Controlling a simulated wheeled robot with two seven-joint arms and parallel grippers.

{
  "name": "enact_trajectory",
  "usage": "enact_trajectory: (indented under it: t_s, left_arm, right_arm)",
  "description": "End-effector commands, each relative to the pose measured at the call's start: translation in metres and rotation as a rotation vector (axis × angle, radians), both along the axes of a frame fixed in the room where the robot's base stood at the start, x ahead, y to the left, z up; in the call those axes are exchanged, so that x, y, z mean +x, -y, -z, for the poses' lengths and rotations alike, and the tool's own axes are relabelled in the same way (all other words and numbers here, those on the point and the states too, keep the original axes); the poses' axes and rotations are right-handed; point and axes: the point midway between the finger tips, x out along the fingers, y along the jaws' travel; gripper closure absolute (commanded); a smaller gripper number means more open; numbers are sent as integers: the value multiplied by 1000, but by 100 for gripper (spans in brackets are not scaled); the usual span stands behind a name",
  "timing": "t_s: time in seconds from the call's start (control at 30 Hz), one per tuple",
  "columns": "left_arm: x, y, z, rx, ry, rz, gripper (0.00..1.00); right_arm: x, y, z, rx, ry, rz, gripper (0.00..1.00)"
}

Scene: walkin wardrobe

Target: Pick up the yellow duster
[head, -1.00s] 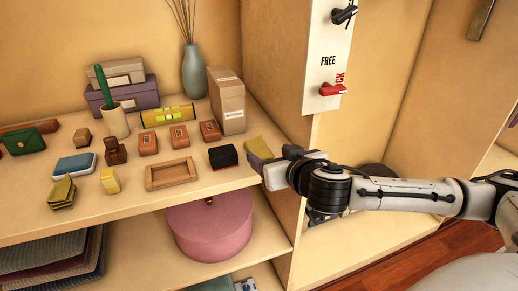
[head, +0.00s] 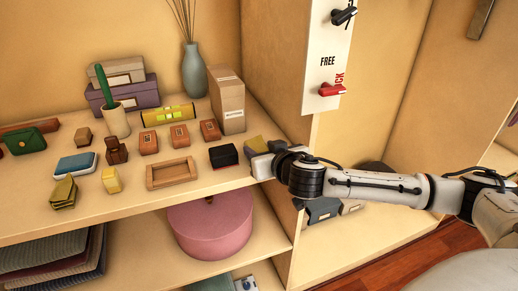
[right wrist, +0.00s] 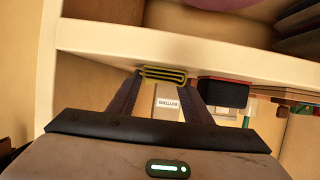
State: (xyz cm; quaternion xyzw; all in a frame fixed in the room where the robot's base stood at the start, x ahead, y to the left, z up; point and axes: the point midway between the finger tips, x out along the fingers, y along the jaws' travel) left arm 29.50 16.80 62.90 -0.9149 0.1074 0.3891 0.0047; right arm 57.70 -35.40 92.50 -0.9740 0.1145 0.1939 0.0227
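A folded yellow cloth (head: 257,145), which looks like the yellow duster, lies near the right end of the shelf, partly hidden by my right gripper (head: 258,160). In the right wrist view the cloth's layered yellow edge (right wrist: 163,74) shows between the tips of my right gripper (right wrist: 163,82). The two fingers stand apart, one on each side of the cloth. I cannot tell whether they touch it. A second folded, olive-yellow piece (head: 63,193) lies at the shelf's front left. My left gripper is not in view.
A black-and-red box (head: 223,156) sits just left of the cloth, with a tall cardboard box (head: 227,100) behind. A wooden tray (head: 171,174) and several small boxes fill the shelf (head: 130,205). An upright panel (head: 290,110) borders it on the right.

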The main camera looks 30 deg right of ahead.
Motion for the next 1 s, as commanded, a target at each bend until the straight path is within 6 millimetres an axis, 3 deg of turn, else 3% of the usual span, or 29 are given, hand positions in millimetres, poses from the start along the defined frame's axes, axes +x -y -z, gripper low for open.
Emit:
enact_trajectory:
  t_s: [0.1,0.5,0.87,1.0]
  left_arm:
    - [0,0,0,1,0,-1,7]
    - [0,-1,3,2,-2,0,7]
    - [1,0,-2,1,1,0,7]
    - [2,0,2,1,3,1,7]
  right_arm:
    - [0,0,0,0,1,0,80]
    - [1,-4,-8,1,2,1,80]
    - [1,-4,-76,2,6,-1,80]
    - [8,-36,-70,10,1,-6,80]
